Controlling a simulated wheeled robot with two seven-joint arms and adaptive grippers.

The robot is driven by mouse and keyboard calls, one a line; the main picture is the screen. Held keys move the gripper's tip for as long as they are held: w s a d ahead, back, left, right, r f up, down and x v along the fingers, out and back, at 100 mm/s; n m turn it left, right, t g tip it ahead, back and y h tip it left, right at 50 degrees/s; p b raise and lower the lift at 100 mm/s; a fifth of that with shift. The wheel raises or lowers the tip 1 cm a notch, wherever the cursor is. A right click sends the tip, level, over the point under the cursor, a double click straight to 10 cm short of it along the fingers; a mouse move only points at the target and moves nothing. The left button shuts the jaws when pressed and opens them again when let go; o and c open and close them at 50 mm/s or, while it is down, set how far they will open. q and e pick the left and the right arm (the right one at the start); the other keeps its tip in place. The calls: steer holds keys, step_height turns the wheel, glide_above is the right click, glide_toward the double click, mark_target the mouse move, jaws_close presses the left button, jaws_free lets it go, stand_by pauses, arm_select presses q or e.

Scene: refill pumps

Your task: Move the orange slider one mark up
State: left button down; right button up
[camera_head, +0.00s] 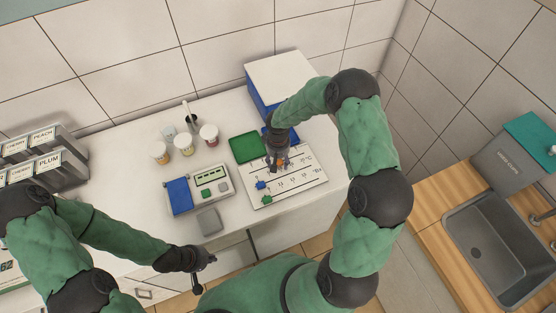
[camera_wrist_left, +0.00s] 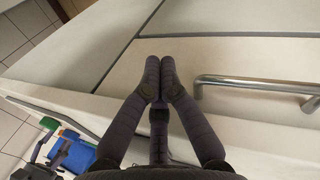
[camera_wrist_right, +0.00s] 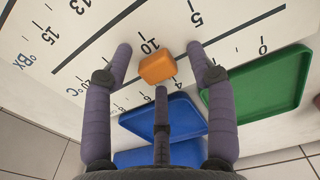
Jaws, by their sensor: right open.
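The orange slider (camera_wrist_right: 157,68) is a small rounded block on the white scale board (camera_head: 305,185), near the printed 10 in the right wrist view. I cannot tell its exact mark. In the head view the slider (camera_head: 280,162) is partly hidden by my right gripper (camera_head: 278,160). My right gripper (camera_wrist_right: 164,58) is open, with one finger on each side of the slider and visible gaps between. My left gripper (camera_head: 203,261) is away from the board, by the counter's front edge. In the left wrist view its fingertips (camera_wrist_left: 160,66) meet with nothing between them.
Blue (camera_head: 261,185) and green (camera_head: 266,199) sliders sit on the same board. A green tray (camera_head: 244,148) and a blue tray (camera_wrist_right: 162,118) lie beside it. A scale device (camera_head: 211,178) and several cups (camera_head: 184,145) stand left. A drawer handle (camera_wrist_left: 255,84) is near my left gripper.

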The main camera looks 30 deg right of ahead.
mark_target(278, 162)
step_height(278, 162, up, 12)
stand_by(0.5)
stand_by(0.5)
